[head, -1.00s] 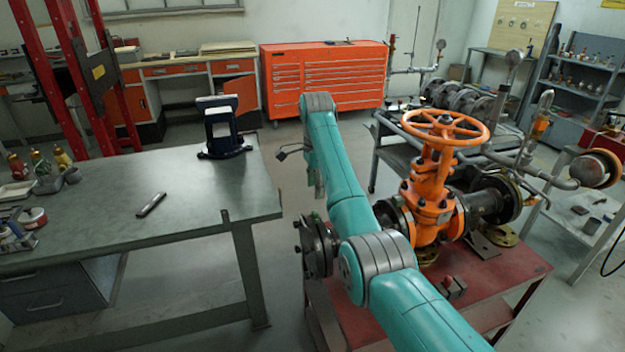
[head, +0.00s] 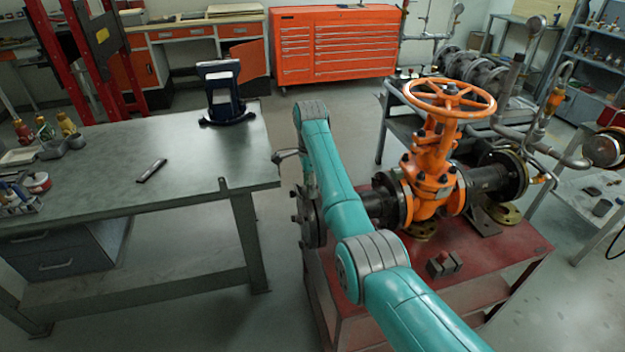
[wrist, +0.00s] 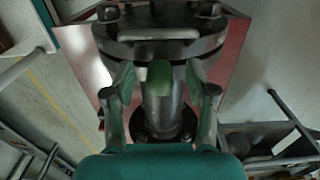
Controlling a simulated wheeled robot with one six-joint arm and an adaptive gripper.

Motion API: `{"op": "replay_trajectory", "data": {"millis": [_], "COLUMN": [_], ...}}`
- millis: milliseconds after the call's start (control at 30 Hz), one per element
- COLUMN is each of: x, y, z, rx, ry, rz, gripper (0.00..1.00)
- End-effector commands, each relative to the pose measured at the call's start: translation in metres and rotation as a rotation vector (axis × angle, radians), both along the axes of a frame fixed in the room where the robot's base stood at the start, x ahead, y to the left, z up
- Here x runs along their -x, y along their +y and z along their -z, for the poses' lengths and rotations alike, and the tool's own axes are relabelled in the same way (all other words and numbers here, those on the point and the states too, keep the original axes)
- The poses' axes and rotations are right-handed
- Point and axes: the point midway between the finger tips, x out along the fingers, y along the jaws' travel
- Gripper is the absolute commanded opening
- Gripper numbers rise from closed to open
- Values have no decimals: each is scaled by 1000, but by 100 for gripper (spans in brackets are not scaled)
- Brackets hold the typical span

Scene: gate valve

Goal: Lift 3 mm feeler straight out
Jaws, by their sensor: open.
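A short piece with a rounded green end (wrist: 160,77) stands in the middle of the wrist view, just below a dark bolted flange (wrist: 160,40). It may be the 3 mm feeler; its thickness and any marking cannot be read. My gripper (wrist: 160,93) is open, with one finger on each side of the green end and visible gaps between. In the head view, my gripper (head: 309,187) is low at the left pipe flange (head: 311,220), mostly hidden by my arm. The orange gate valve (head: 433,185) stands to the right of my arm.
The valve sits on a red stand (head: 500,262) with a small block (head: 444,264) on it. A grey workbench (head: 200,180) is at the left, carrying a dark vise-like device (head: 222,95) and a small dark bar (head: 152,170). Floor is clear between bench and stand.

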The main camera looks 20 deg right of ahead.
Motion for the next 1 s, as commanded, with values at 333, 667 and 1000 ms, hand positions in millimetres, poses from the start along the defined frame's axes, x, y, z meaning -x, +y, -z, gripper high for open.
{"op": "replay_trajectory", "data": {"millis": [333, 667, 1000], "x": [0, 0, 0], "y": [0, 0, 0], "z": [0, -2, -23], "rx": [0, 0, 0], "ry": [0, 0, -1], "rz": [0, 0, 0], "gripper": [19, 0, 0]}}
